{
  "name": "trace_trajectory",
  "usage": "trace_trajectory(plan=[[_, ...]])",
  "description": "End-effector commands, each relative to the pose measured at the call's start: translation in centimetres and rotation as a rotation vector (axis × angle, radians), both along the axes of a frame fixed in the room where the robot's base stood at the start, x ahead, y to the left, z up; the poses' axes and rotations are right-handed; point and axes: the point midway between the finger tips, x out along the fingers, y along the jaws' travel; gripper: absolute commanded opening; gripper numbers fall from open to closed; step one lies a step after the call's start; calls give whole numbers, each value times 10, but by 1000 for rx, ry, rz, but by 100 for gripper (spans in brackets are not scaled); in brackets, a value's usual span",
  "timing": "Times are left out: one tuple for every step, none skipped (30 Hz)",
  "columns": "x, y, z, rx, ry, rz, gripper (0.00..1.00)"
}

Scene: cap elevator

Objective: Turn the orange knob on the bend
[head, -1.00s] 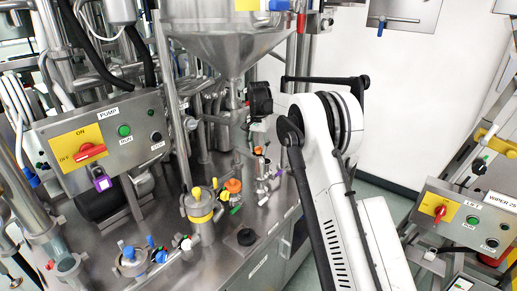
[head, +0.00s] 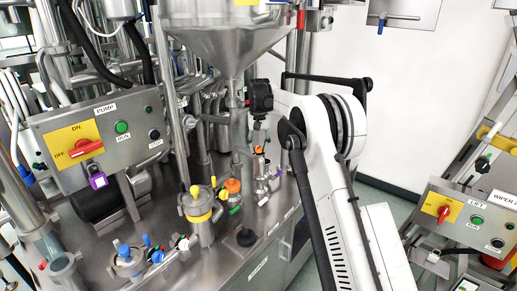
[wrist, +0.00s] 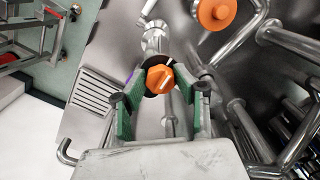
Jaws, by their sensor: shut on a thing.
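The orange knob (wrist: 158,79) has a raised grip with a pale mark and sits on a steel pipe bend in the wrist view. My gripper (wrist: 160,94) has its green-padded fingers on either side of the knob and is shut on it. The contact faces are partly hidden by the fingers. In the head view, a small orange knob (head: 259,150) shows just below the end of my arm, and my gripper (head: 258,132) is small and hard to make out there.
A second, round orange cap (wrist: 217,12) is close by at the top of the wrist view. Steel pipes (wrist: 288,42) crowd the right side. A pump panel (head: 105,140) stands left, a steel funnel (head: 222,38) above, and a lift panel (head: 462,218) at right.

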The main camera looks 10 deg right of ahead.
Motion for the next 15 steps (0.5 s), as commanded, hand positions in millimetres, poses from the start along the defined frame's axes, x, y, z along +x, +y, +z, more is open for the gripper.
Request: trace_trajectory(plan=[[0, 0, 0, 0, 0, 0, 2], [0, 0, 0, 0, 0, 0, 2], [0, 0, 0, 0, 0, 0, 2], [0, 0, 0, 0, 0, 0, 30], [0, 0, 0, 0, 0, -1, 34], [0, 0, 0, 0, 0, -1, 39], [0, 0, 0, 0, 0, -1, 43], [0, 0, 0, 0, 0, -1, 47], [0, 0, 0, 0, 0, -1, 47], [0, 0, 0, 0, 0, -1, 47], [0, 0, 0, 0, 0, -1, 47], [0, 0, 0, 0, 0, -1, 47], [0, 0, 0, 0, 0, -1, 47], [0, 0, 0, 0, 0, -1, 47], [0, 0, 0, 0, 0, -1, 47]])
